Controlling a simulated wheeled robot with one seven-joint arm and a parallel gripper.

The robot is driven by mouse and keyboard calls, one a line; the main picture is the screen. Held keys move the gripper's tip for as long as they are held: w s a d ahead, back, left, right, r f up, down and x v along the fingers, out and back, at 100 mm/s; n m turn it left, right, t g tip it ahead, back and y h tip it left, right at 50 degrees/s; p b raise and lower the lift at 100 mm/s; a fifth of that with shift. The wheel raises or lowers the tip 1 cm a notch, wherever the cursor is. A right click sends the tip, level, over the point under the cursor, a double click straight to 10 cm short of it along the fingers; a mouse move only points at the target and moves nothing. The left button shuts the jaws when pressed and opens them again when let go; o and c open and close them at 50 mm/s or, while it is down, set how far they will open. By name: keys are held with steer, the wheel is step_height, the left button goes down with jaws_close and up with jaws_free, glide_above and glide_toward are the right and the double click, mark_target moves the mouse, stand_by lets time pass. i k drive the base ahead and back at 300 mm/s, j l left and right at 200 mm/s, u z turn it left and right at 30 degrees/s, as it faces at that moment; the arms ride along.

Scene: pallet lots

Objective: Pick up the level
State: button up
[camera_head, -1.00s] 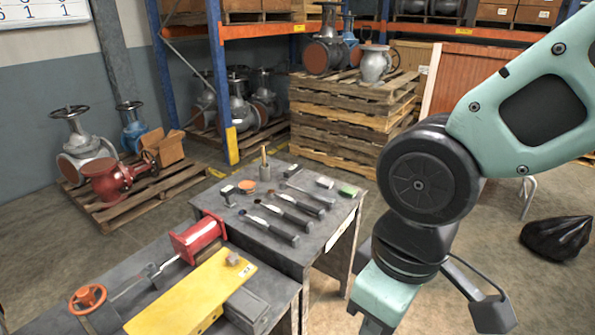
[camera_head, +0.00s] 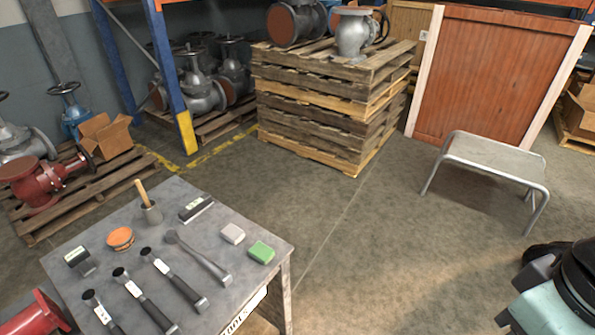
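A short dark bar with a pale label (camera_head: 196,208) lies near the back edge of the grey table (camera_head: 215,222); it may be the level, but I cannot tell for sure. A small dark block with a pale label (camera_head: 79,261) lies at the table's left side. My gripper is not in view; only a teal and black part of my arm shows at the lower right, well apart from the table.
Several black-handled tools (camera_head: 140,300), an orange round tin (camera_head: 120,239), a white block (camera_head: 232,234) and a green block (camera_head: 261,252) share the table. Stacked pallets (camera_head: 330,105) stand behind. A metal stool (camera_head: 490,160) stands right. The floor between is clear.

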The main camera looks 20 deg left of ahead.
mark_target(201, 203)
steer(key=i+l+z, duration=0.2)
steer(key=i, duration=1.25)
steer(key=i+u, duration=0.25)
steer(key=u, duration=0.15)
steer(key=i+l+u, duration=0.1)
steer(key=i+u, duration=0.15)
steer(key=u, duration=0.15)
steer(key=i+l+u, duration=0.15)
steer(key=u, duration=0.25)
steer(key=i+u, duration=0.15)
steer(key=u, duration=0.3)
steer(key=i+l+u, duration=0.1)
steer(key=u, duration=0.3)
steer(key=i+l+u, duration=0.1)
steer(key=u, duration=0.35)
steer(key=i+l+u, duration=0.1)
steer(key=u, duration=0.35)
steer(key=l+u, duration=0.25)
steer(key=u, duration=0.2)
steer(key=i+l+u, duration=0.15)
steer(key=u, duration=0.25)
steer(key=i+l+u, duration=0.15)
steer(key=u, duration=0.25)
steer(key=l+u, duration=0.25)
steer(key=u, duration=0.15)
steer(key=i+l+u, duration=0.15)
steer(key=l+u, duration=0.25)
steer(key=j, duration=0.1)
